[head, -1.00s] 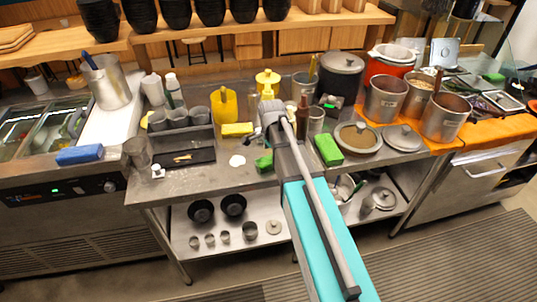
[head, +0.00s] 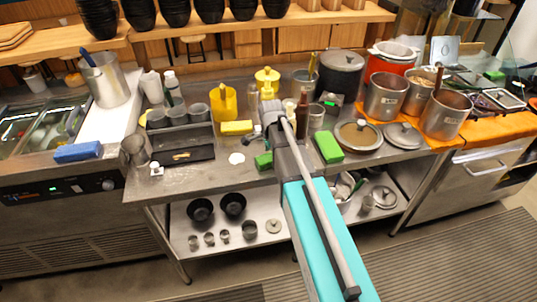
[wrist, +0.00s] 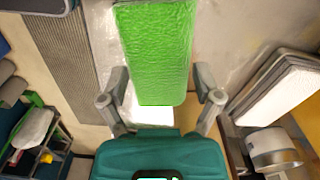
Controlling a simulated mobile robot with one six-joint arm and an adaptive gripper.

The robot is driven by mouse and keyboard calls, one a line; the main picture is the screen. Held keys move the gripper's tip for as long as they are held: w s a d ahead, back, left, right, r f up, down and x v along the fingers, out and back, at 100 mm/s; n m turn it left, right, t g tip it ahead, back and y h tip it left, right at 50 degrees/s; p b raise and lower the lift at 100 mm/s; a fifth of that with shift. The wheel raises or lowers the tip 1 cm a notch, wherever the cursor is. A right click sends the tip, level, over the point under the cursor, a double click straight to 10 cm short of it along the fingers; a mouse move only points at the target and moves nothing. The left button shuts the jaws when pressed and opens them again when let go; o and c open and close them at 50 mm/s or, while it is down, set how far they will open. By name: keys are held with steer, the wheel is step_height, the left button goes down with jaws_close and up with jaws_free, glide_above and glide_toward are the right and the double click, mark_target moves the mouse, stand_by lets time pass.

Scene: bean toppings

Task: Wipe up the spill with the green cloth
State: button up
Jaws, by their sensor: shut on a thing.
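The green cloth (wrist: 155,50) is a bright green, wrinkled-looking block in the wrist view, between the two fingers of my gripper (wrist: 160,92). My gripper is shut on it. In the head view the green cloth (head: 264,161) shows just left of my arm, near the counter's front edge. My arm hides most of the gripper there. A small white spill (head: 237,158) lies on the steel counter (head: 215,178), just left of the cloth and apart from it. I cannot tell whether the cloth touches the counter.
A second green block (head: 329,147) lies right of my arm. A yellow block (head: 237,127) sits behind the spill, and a black tray (head: 188,155) lies to its left. Bottles, pots and lids crowd the counter's back and right. Bare counter shows in front of the tray.

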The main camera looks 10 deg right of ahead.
mark_target(270, 156)
steer(key=shift+r+p, duration=2.55)
steer(key=shift+a, duration=0.1)
steer(key=w+a+r+m+p, duration=0.2)
steer(key=a, duration=1)
steer(key=shift+d+f, duration=0.1)
steer(key=shift+f, duration=0.1)
steer(key=shift+f+b, duration=2.85)
steer(key=shift+b, duration=0.2)
steer(key=shift+f+b, duration=0.5)
steer(key=shift+w, duration=0.1)
